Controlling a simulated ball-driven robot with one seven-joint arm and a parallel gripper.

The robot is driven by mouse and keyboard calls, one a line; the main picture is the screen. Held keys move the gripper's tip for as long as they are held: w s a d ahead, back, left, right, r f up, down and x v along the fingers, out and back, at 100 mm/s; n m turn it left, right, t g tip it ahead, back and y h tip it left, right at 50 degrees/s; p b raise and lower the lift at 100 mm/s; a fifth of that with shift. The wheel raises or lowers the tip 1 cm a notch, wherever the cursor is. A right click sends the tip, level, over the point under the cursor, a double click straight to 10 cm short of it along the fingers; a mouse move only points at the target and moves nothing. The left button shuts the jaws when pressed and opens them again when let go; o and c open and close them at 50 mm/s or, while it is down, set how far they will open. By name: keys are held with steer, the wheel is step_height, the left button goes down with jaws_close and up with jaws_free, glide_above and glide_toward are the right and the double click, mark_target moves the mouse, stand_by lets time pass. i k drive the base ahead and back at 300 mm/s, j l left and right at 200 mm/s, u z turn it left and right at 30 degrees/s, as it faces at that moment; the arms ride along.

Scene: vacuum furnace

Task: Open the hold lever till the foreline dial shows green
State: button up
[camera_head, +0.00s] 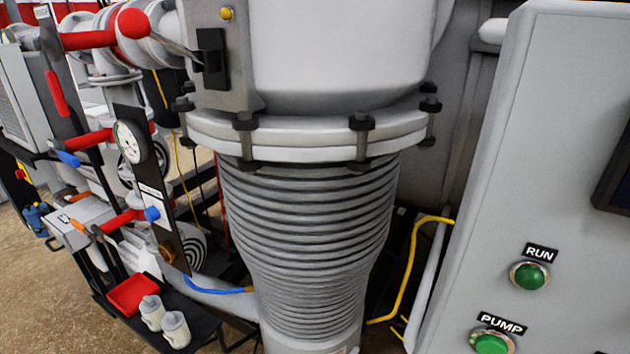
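A round dial (128,141) with a pale face sits on a dark upright panel at the left; its needle and colour zone are too small to read. Several red handles show near it. One red bar ends in a red ball (133,22) at the upper left. A red handle (88,139) lies left of the dial, and a lower red handle (122,219) lies below it. Labels near them are not readable, so I cannot tell which is the hold lever. My gripper is not in view.
A large grey ribbed column (308,230) with a bolted flange (300,135) fills the middle. A grey control cabinet (560,150) with green RUN (530,275) and PUMP (491,344) buttons stands at right. A red tray (132,294) and white cups (176,329) sit lower left.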

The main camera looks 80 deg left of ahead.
mark_target(77, 226)
steer(key=u, duration=3.2)
steer(key=i+j, duration=0.05)
